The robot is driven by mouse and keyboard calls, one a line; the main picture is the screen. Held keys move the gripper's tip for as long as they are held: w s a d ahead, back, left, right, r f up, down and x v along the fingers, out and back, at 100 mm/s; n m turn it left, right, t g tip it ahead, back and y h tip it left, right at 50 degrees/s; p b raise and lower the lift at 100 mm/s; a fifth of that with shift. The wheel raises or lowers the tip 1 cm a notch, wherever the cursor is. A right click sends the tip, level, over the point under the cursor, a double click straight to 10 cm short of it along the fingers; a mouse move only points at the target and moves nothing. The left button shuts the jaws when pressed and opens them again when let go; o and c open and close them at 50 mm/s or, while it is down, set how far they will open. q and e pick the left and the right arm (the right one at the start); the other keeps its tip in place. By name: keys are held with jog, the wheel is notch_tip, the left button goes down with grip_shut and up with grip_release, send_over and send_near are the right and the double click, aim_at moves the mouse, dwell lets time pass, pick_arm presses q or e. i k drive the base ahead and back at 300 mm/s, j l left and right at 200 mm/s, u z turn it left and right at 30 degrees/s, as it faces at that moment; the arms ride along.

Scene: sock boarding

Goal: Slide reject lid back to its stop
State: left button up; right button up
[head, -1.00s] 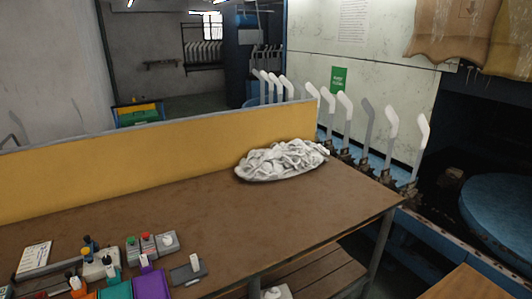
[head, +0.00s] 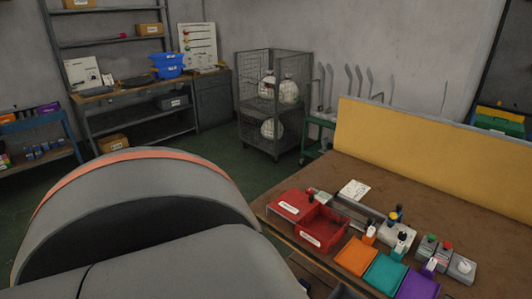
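A red open-topped box (head: 318,240) with a white label on its front stands at the near left end of the brown workbench (head: 455,198). A flat red piece (head: 289,204) with a small white label lies at its left and back side and looks like its lid. A small pale block (head: 322,198) stands beside this red piece. The box's opening shows beside the lid, and its inside looks dark red and empty. I cannot tell how far the lid sits from its stop. Neither of my grippers is in view.
Orange (head: 356,257), teal (head: 386,272) and purple (head: 418,287) bins line the bench front, with small button boxes (head: 427,247) behind. A yellow panel (head: 430,150) edges the bench's back. A wire cage cart (head: 273,100) and shelving (head: 130,60) stand beyond. My own grey arm link fills the lower left.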

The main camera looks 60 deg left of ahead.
aim_at(294, 204)
jog(key=u, duration=1.6)
